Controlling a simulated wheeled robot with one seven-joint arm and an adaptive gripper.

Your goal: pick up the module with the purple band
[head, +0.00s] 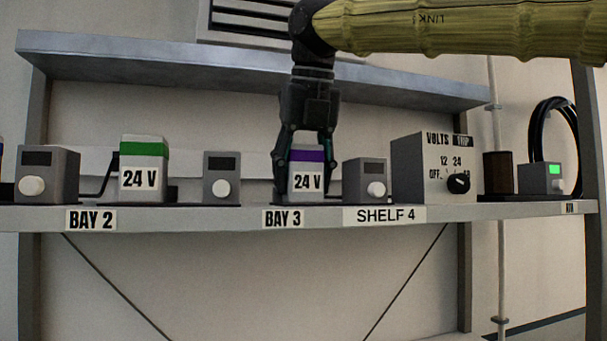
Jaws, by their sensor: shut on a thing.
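The module with the purple band (307,184) is a light grey block marked 24 V, with a purple stripe near its top. It sits upright at the shelf spot labelled BAY 3. My gripper (305,168) points down over it from above, with one finger at its left side and one at its right side, shut on it. The fingers hide parts of the module's sides. I cannot tell whether its base is touching the shelf.
A green-banded 24 V module (144,170) stands at BAY 2. Grey knob boxes (222,177) (366,180) flank the purple-banded module. A VOLTS selector box (420,170) stands further right. An upper shelf (150,66) runs behind my arm.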

